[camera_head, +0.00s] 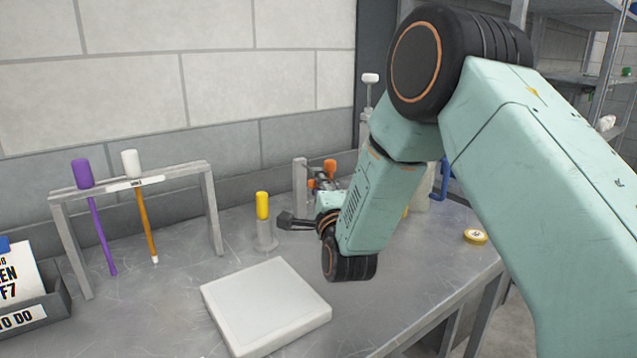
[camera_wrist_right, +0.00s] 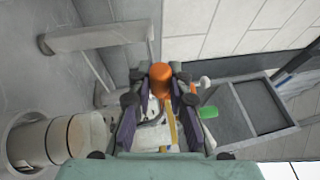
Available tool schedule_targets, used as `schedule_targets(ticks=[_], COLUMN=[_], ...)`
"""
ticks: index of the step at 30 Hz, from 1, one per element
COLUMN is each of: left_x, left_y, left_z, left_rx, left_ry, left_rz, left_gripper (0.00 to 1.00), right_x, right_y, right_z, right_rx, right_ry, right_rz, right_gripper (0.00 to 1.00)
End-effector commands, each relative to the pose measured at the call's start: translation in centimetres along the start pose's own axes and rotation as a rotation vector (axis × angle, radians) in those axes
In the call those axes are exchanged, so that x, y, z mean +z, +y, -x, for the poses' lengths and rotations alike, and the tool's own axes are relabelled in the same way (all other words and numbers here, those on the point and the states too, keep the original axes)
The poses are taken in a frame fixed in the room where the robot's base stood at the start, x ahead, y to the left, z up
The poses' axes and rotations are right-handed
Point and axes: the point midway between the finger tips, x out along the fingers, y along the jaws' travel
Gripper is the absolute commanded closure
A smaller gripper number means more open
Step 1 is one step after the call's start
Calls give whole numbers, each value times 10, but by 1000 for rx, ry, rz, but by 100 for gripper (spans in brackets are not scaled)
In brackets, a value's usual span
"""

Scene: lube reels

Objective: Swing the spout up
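My right gripper (camera_wrist_right: 160,92) shows at the end of my right arm, which crosses the right of the head view. Its dark fingers stand apart in the wrist view, with an orange cylinder (camera_wrist_right: 160,76) between or just beyond their tips; I cannot tell whether they touch it. In the head view, a dark part of this gripper (camera_head: 297,221) sticks out left of my wrist. Orange-topped fittings (camera_head: 330,167) stand just behind it, partly hidden by my arm. I cannot tell for sure which part is the spout. My left gripper is not in view.
A yellow-capped post (camera_head: 262,206) stands left of my gripper. A pale square slab (camera_head: 265,305) lies on the metal bench in front. A rack (camera_head: 207,210) with purple and white-headed tools stands left. A yellow round tin (camera_head: 475,237) lies near the right edge.

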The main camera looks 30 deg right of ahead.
Motion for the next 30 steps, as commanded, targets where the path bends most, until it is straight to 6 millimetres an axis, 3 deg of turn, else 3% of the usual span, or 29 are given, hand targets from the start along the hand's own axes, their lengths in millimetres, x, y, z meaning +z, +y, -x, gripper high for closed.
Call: schedule_targets(ticks=[3, 20, 30], left_x=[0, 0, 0], left_y=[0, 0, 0], left_z=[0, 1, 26], left_rx=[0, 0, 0], left_ry=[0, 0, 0], left_rz=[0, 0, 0], left_gripper=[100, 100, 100], right_x=[1, 1, 3], right_y=[0, -1, -15], right_z=[0, 0, -3], right_rx=[-1, 0, 73], right_ry=[-2, -4, -4], right_rz=[0, 1, 32], right_gripper=[100, 100, 100])
